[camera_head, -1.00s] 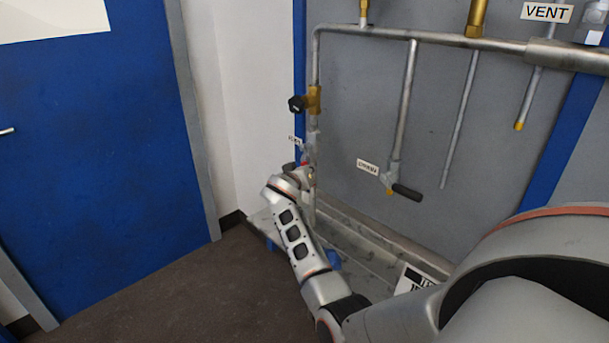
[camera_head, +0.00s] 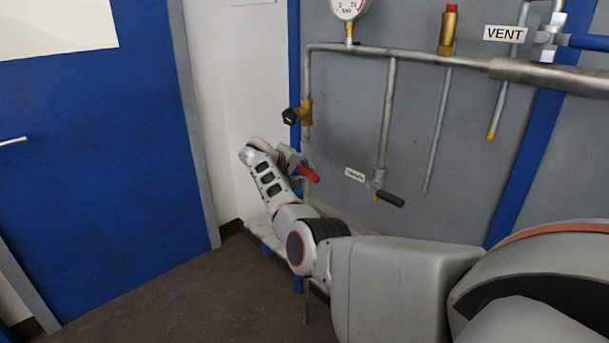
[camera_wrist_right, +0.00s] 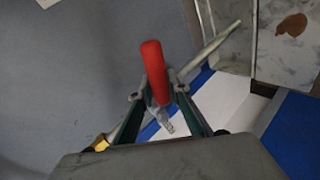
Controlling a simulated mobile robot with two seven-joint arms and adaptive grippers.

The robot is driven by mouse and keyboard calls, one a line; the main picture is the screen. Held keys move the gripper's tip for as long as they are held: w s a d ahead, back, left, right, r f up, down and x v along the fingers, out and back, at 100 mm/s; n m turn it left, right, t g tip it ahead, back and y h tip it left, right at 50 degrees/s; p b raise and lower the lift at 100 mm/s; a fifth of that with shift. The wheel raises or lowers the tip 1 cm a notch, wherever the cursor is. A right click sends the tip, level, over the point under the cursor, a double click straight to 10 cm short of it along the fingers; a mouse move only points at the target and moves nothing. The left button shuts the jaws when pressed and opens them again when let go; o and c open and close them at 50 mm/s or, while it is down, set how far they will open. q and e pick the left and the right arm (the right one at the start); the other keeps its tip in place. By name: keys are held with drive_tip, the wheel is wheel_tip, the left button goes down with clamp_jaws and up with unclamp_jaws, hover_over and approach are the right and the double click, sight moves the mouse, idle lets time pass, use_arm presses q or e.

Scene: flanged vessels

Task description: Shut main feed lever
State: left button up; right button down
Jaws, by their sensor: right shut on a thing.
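The red-handled lever (camera_head: 309,173) sits low on the left vertical pipe, its red grip slanting down to the right in the head view. It also shows in the right wrist view, where the red grip (camera_wrist_right: 152,68) stands up between the fingers. My right gripper (camera_head: 290,160) is at the lever, mostly hidden behind my wrist in the head view. In the right wrist view my right gripper (camera_wrist_right: 160,97) is shut on the red grip, a finger on each side. The lever's pivot is partly hidden. My left gripper is not in view.
A brass valve with a black knob (camera_head: 292,116) is just above. A black-handled lever (camera_head: 389,199) with a small label is to the right. The VENT sign (camera_head: 506,33) and a blue lever (camera_head: 588,42) are at upper right. A blue door (camera_head: 90,150) stands left.

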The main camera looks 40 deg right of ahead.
drive_tip(key=r+n+g+b, duration=0.1)
drive_tip(key=b, duration=0.2)
drive_tip(key=shift+s+g+b, duration=0.1)
drive_tip(key=shift+g+b, duration=0.2)
drive_tip(key=shift+g, duration=0.1)
drive_tip(key=shift+r+n+b, duration=0.25)
drive_tip(key=shift+n+b, duration=0.05)
drive_tip(key=shift+b, duration=0.1)
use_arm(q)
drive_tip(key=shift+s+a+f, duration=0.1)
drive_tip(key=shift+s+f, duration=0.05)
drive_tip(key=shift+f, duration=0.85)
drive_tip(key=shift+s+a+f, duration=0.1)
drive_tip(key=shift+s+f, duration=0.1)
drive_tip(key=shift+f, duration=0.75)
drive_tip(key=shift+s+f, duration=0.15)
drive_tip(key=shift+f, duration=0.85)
use_arm(e)
drive_tip(key=shift+r, duration=0.25)
drive_tip(key=c, duration=1.9)
unclamp_jaws()
